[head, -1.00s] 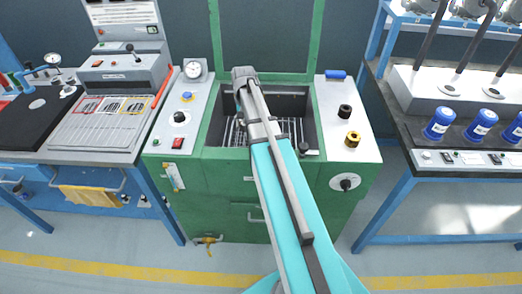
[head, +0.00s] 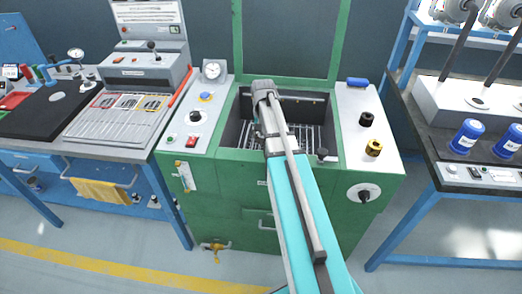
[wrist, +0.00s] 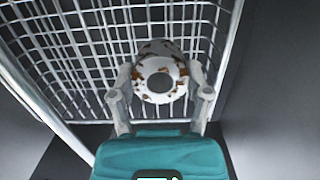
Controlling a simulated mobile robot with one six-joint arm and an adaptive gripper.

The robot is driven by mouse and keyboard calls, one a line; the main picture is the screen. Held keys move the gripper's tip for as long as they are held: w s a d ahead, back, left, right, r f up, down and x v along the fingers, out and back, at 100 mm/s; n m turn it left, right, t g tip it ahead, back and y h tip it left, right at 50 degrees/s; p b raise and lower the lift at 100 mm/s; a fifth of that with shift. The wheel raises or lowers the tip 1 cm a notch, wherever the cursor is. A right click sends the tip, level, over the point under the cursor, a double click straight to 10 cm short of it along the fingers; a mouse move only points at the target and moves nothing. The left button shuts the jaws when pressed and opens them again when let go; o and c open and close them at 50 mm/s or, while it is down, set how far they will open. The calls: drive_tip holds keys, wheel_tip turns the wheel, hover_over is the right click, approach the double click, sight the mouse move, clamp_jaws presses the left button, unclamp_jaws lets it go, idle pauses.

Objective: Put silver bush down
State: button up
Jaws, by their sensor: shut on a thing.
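The silver bush (wrist: 160,79) is a short ring with a dark central hole and brown rust-like spots, seen end-on in the wrist view. My gripper (wrist: 160,84) is shut on it, with one finger on each side. The bush is over the white wire basket (wrist: 75,50); whether it touches the wires cannot be told. In the head view the basket (head: 309,137) sits in the open tank of the green machine (head: 225,165). My arm reaches into the tank there and hides the gripper and bush.
A gauge (head: 212,71) and buttons are on the tank's left panel. Benches stand on both sides. The tank's grey wall (wrist: 265,90) is right of the basket.

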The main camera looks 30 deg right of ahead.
drive_tip(key=shift+f+b, duration=0.55)
drive_tip(key=shift+f, duration=0.35)
drive_tip(key=shift+f+b, duration=1.85)
drive_tip(key=shift+f, duration=0.15)
drive_tip(key=o, duration=1.3)
drive_tip(key=shift+o, duration=0.2)
drive_tip(key=shift+r, duration=0.2)
drive_tip(key=r+p, duration=0.8)
drive_tip(key=w+r+p, duration=0.1)
drive_tip(key=r+p, duration=0.3)
drive_tip(key=shift+w+d, duration=0.1)
drive_tip(key=shift+d, duration=0.3)
